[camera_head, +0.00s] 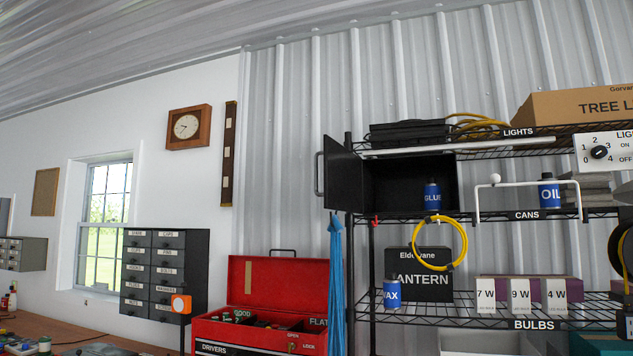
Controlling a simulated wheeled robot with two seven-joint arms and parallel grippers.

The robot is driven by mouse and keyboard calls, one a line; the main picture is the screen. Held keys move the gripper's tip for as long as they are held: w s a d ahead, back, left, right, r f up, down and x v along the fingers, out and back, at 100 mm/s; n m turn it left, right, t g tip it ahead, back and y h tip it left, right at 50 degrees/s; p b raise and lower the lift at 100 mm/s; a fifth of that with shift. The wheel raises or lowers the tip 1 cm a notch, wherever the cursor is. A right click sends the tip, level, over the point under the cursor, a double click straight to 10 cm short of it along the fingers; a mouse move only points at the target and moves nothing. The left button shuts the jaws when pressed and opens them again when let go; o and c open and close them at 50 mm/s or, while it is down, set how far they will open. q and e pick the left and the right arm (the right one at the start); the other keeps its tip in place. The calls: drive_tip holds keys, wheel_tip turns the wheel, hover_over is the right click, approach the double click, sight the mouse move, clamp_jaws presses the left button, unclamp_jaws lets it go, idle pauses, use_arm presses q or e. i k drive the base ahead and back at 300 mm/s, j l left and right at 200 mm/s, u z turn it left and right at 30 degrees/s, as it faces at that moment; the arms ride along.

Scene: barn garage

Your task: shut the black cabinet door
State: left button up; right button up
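The black cabinet (400,183) stands on the middle level of the wire shelf rack, under the top shelf. Its black door (343,174) stands open, swung out to the left. A grey bar handle (318,174) shows on the door's left edge. The cabinet's dark inside is visible, and a blue can labelled GLUE (432,196) stands at its right part; I cannot tell whether the can is inside or in front. Neither of my grippers shows in this view.
A blue cloth (336,285) hangs below the door at the rack's left post. A yellow cable loop (438,243) hangs below the GLUE can. A red toolbox (285,280) stands open at lower left. A white bar (527,182) sticks up right of the cabinet.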

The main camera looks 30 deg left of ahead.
sight(343, 175)
drive_tip(key=j, duration=0.6)
drive_tip(key=k+j, duration=0.15)
drive_tip(key=j, duration=1.05)
drive_tip(key=k+j, duration=0.15)
drive_tip(key=j, duration=0.45)
